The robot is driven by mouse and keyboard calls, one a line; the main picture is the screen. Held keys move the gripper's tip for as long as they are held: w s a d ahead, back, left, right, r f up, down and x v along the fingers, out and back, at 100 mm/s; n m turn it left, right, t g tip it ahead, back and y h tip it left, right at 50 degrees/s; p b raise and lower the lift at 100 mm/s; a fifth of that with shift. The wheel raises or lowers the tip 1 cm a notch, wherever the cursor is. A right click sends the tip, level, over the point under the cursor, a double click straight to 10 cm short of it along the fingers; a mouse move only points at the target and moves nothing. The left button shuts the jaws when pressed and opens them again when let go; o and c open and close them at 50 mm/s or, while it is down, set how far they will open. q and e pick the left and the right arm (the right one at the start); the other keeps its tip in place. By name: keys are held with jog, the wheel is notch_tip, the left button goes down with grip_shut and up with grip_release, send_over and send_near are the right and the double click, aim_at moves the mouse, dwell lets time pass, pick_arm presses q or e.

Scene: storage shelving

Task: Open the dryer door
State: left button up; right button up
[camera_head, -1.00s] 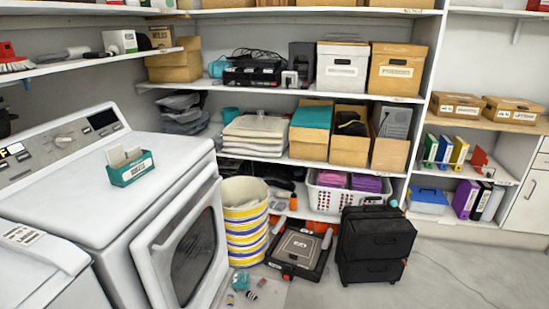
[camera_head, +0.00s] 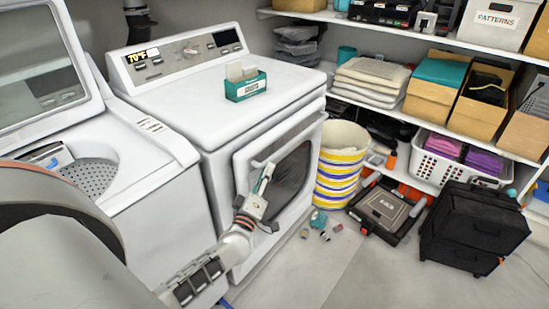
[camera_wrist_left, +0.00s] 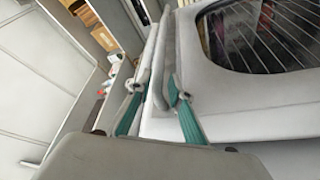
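The white dryer (camera_head: 215,115) stands at centre left in the head view. Its front door (camera_head: 242,165) has a white frame and a dark window; I cannot tell whether it is slightly ajar. My left gripper (camera_head: 264,179) is in front of the door near its left side. In the left wrist view, my left gripper's teal fingers (camera_wrist_left: 158,95) are spread apart, with a pale upright edge or handle of the door (camera_wrist_left: 157,65) between them. A gap seems to show beside the fingers, and contact is unclear. My right gripper is not in view.
A washer (camera_head: 130,155) with its lid raised stands left of the dryer. A teal box (camera_head: 245,88) sits on the dryer. A striped basket (camera_head: 341,165), small items (camera_head: 320,220), a black toolbox (camera_head: 384,208) and a black case (camera_head: 470,230) stand on the floor. Floor in front is clear.

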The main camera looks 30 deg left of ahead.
aim_at(274, 154)
pick_arm(q)
jog(key=x, duration=0.7)
jog(key=shift+w, duration=0.2)
grip_shut()
